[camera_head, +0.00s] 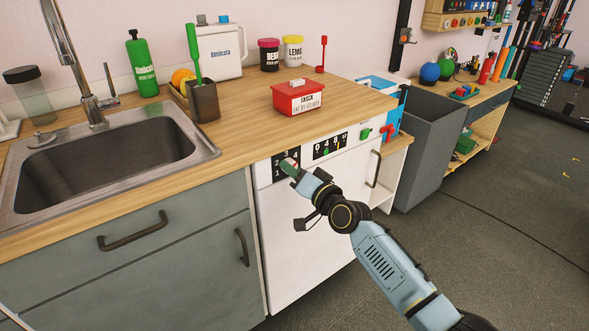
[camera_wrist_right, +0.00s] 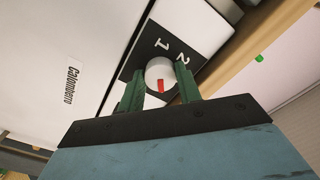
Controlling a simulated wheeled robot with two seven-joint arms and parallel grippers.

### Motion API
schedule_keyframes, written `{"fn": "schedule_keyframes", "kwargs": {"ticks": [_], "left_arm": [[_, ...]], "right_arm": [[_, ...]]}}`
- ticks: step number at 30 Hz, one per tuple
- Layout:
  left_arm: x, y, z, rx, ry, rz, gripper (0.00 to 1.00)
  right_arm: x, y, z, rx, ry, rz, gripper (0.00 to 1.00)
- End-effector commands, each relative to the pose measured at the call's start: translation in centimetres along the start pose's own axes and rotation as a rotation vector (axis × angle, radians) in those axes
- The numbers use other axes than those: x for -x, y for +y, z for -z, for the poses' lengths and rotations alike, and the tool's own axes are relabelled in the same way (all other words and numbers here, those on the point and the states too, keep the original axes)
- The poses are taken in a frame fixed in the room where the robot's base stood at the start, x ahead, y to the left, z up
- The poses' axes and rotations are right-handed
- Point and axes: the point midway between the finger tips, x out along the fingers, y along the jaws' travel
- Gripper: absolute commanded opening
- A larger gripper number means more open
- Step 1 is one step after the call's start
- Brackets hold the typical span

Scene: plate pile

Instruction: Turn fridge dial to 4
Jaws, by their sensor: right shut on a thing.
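The white fridge (camera_head: 305,235) stands under the wooden counter. Its dial (camera_wrist_right: 157,72) is a round white knob with a red mark on a black number panel (camera_head: 278,176). In the right wrist view the numbers 1 and 2 show beyond the knob, and the red mark faces the gripper side. The panel's other numbers are hidden there. My right gripper (camera_head: 289,167) is at this panel, its green fingers (camera_wrist_right: 186,82) on both sides of the dial, shut on it. In the head view the gripper hides the dial. My left gripper is out of view.
A second black panel (camera_head: 331,146) and a green knob (camera_head: 366,134) sit to the right on the fridge front, above a dark handle (camera_head: 374,168). A red box (camera_head: 297,98) stands on the counter. A sink (camera_head: 110,155) is at left; a grey bin (camera_head: 435,145) is at right.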

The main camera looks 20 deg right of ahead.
Motion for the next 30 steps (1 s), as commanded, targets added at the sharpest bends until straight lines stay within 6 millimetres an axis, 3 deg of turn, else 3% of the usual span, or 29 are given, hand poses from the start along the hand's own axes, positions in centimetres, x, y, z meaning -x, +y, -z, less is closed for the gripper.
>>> {"fn": "schedule_keyframes", "kwargs": {"ticks": [9,24,25,30], "left_arm": [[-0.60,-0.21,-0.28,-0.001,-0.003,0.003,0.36],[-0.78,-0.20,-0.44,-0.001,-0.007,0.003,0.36],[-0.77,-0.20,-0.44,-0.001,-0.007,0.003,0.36],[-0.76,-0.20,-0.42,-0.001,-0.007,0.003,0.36]], "right_arm": [[0.02,0.02,-0.03,-0.106,0.000,-0.001,0.11],[0.02,0.03,-0.05,-0.122,0.000,-0.001,0.11],[0.02,0.03,-0.05,-0.121,0.000,-0.001,0.37],[0.01,0.01,-0.04,-0.121,0.000,-0.001,0.56]]}}
